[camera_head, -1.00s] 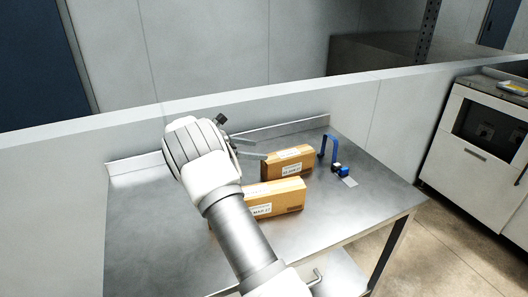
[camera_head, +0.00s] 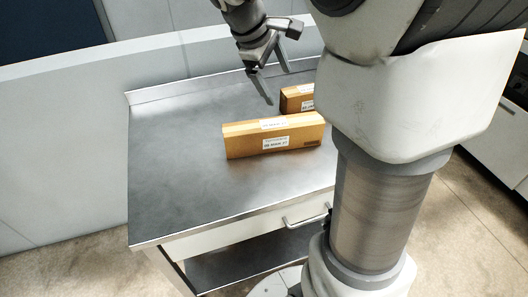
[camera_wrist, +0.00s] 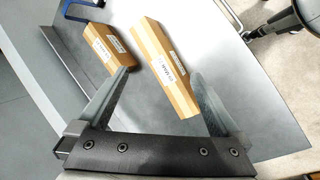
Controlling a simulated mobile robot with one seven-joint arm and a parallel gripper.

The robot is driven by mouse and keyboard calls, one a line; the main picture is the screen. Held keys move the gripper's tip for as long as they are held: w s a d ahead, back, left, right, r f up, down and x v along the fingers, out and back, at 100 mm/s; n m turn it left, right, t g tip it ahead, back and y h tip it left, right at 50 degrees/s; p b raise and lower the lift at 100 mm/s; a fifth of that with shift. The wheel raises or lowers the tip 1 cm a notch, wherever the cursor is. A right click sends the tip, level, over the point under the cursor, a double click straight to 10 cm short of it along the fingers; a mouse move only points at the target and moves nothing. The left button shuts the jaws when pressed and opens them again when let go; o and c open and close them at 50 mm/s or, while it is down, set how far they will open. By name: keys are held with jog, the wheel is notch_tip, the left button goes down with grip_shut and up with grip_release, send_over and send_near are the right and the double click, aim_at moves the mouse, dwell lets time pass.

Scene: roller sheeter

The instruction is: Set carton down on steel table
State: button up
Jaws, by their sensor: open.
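Two brown cartons with white labels stand on the steel table (camera_head: 180,150). The front carton (camera_head: 250,146) also shows in the wrist view (camera_wrist: 158,58), and the rear carton (camera_head: 293,100) shows at left there (camera_wrist: 104,46). The rear carton is partly hidden by my arm in the head view. My gripper (camera_head: 276,87) is open and empty, above the back part of the table, apart from both cartons. In the wrist view its fingers (camera_wrist: 160,75) are spread, with the near end of the front carton appearing between them.
A raised steel lip (camera_head: 190,82) runs along the table's back, against a low grey wall (camera_head: 60,110). A blue object (camera_wrist: 76,8) stands beyond the rear carton in the wrist view. The table's left half is clear. A drawer handle (camera_head: 306,218) sticks out in front.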

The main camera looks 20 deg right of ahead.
jog(key=s+a+m+t+y, duration=0.2)
jog(key=s+a, duration=0.3)
jog(key=s, duration=0.4)
jog(key=s+a+m+t+y, duration=0.2)
jog(key=s+a+m, duration=0.3)
jog(key=s, duration=0.5)
jog(key=shift+s+a+f+m+y, duration=0.25)
jog(key=shift+a+m+y, duration=0.05)
jog(key=shift+a+y, duration=0.25)
